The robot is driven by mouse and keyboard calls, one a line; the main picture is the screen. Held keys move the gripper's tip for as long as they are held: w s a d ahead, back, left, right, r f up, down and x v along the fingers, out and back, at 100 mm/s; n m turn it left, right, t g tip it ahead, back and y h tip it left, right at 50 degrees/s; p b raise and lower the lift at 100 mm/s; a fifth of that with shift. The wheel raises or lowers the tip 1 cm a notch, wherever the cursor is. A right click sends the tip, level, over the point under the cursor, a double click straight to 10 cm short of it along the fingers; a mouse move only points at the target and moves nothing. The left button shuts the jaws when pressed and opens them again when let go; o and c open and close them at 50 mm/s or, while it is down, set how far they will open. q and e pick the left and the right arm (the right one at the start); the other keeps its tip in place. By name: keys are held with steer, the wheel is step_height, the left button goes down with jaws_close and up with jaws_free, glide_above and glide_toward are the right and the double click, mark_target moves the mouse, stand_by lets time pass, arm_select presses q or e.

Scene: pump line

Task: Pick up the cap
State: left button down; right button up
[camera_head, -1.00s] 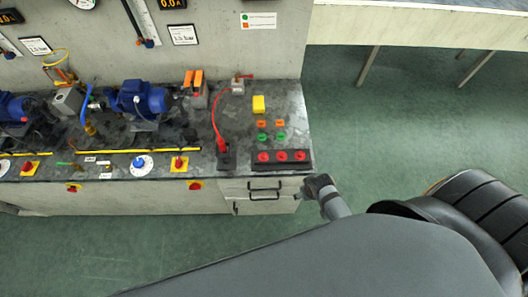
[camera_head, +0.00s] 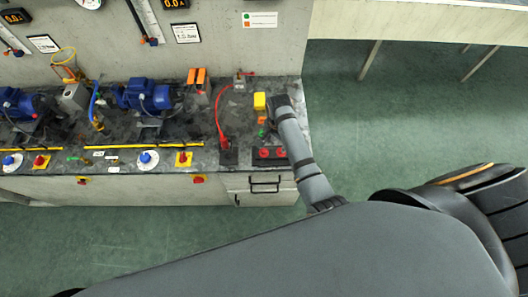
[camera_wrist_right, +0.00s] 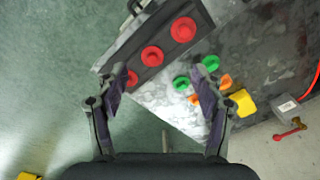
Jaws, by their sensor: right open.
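Caps sit at the right end of the bench. In the head view, red caps (camera_head: 264,153) sit in a dark holder (camera_head: 251,162), with a green cap (camera_head: 261,133) and an orange cap (camera_head: 262,121) behind them. The wrist view shows three red caps (camera_wrist_right: 152,55) in the holder, two green caps (camera_wrist_right: 181,83) and two orange caps (camera_wrist_right: 225,82). My right gripper (camera_head: 275,103) is over the bench's right end, and my arm hides some caps. In the wrist view the right gripper (camera_wrist_right: 163,76) is open and empty, its right finger beside the green and orange caps. My left gripper is out of view.
A yellow block (camera_head: 259,101) stands behind the caps, close to my right gripper. A red cable (camera_head: 219,110) runs left of them. Blue pumps (camera_head: 145,95) stand further left. A wall backs the bench; open floor (camera_head: 360,130) lies to the right.

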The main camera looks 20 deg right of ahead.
steer(key=w+a+m, duration=0.2)
steer(key=w+a, duration=0.1)
glide_above(264, 151)
steer(key=shift+g, duration=0.3)
step_height(264, 151, down, 5)
steer(key=shift+f, duration=0.1)
step_height(264, 151, down, 6)
steer(key=b, duration=0.6)
steer(key=shift+w+r, duration=0.1)
steer(key=shift+r, duration=0.3)
steer(key=c, duration=1.3)
